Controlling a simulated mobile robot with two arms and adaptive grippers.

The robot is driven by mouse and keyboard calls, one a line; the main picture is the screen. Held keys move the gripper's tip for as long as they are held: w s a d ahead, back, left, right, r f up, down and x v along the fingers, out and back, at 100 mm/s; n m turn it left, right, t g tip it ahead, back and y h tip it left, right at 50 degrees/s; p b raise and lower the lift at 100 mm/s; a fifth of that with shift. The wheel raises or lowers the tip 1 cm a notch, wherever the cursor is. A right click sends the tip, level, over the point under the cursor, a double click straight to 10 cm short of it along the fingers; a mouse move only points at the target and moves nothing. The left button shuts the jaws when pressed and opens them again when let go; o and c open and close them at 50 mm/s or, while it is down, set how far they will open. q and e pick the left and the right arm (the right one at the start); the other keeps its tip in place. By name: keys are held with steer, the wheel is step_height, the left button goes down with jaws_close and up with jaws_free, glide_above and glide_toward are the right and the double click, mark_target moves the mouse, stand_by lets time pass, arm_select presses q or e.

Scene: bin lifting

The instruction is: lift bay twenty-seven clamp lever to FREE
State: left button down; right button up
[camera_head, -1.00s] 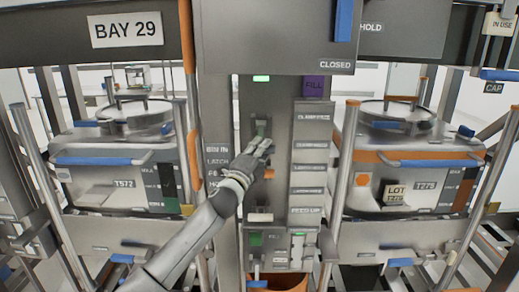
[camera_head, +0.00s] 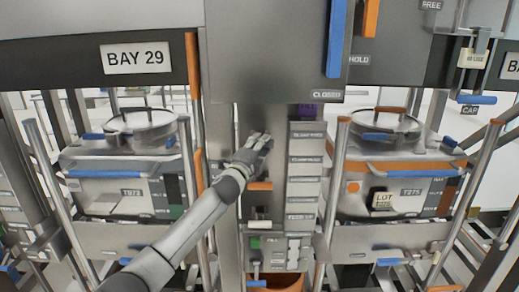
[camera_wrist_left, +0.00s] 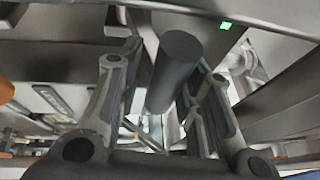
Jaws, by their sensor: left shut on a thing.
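My left gripper (camera_head: 258,142) is at the grey column panel in the middle of the head view, just below the overhanging box marked CLOSED (camera_head: 326,94). In the left wrist view its two fingers (camera_wrist_left: 165,75) stand on either side of a dark grey cylindrical handle (camera_wrist_left: 180,60), and it is shut on it. The hand hides this handle in the head view. An orange strip (camera_head: 260,186) shows on the panel below the hand. No bay twenty-seven sign is readable. A FREE label (camera_head: 431,5) shows at the top right. My right gripper is not in view.
A BAY 29 sign (camera_head: 138,58) hangs on the left beam. Bins stand in frames at left (camera_head: 125,192) and right (camera_head: 405,187). Blue (camera_head: 337,38) and orange (camera_head: 371,18) bars hang on the upper boxes. A labelled strip (camera_head: 303,180) runs right of the hand.

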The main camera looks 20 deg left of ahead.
arm_select(q)
steer(key=r, duration=0.2)
steer(key=shift+w+a+r, duration=0.15)
steer(key=shift+a+r, duration=0.05)
steer(key=shift+r, duration=0.15)
steer(key=shift+r+p, duration=0.1)
steer(key=shift+p, duration=0.2)
steer(key=shift+r, duration=0.1)
steer(key=c, duration=1.2)
jaws_free()
steer(key=shift+w, duration=0.15)
steer(key=shift+f, duration=0.25)
